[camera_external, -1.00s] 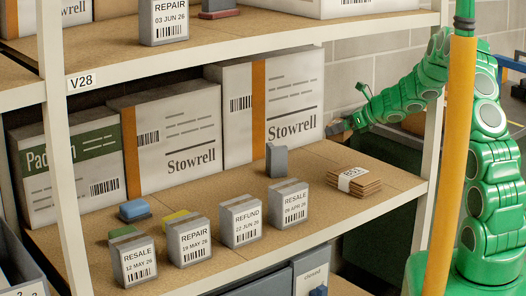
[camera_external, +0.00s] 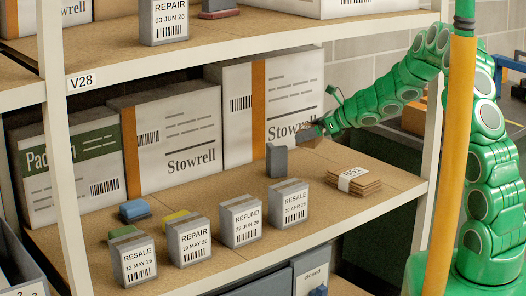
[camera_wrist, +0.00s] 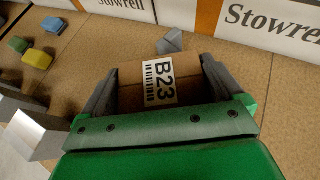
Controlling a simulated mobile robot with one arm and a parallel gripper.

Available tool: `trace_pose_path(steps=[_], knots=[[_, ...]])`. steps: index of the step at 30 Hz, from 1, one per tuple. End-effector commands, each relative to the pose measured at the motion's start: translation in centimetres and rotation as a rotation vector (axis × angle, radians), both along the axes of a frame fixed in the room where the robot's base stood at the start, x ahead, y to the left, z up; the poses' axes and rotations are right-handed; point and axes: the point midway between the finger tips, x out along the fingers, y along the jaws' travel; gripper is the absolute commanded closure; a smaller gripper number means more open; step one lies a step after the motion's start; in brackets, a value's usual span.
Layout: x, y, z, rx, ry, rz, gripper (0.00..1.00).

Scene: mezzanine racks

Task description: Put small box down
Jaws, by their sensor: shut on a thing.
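My gripper (camera_external: 312,133) reaches in over the middle shelf from the right, in front of the right Stowrell carton. It is shut on a small brown cardboard box (camera_wrist: 128,77) with a white label reading B23. In the wrist view the box sits between the two grey fingers of my gripper (camera_wrist: 158,80). In the external view the box (camera_external: 309,143) is mostly hidden by the gripper. It appears to be above the shelf board (camera_external: 230,180); the exact gap cannot be told.
A grey upright block (camera_external: 276,160) stands just left of the gripper. Labelled grey boxes, including REFUND (camera_external: 241,222) and RESALE (camera_external: 289,202), line the front edge. A brown banded stack (camera_external: 354,182) lies at right. Stowrell cartons (camera_external: 170,140) fill the back. Blue (camera_external: 134,211) and yellow blocks lie left.

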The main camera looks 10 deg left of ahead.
Motion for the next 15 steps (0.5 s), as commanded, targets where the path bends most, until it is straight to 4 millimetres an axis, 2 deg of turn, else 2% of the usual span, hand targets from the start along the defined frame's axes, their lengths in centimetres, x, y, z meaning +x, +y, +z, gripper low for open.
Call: trace_pose_path(steps=[1,3,8,15], knots=[[-1.3,1.4,0.1,0.002,0.002,0.019,0.38],[-2.8,3.0,0.1,0.003,0.002,0.041,0.38],[-6.4,6.5,0.2,0.001,0.000,0.092,0.38],[-12.5,11.5,0.3,0.003,0.001,0.176,0.38]])
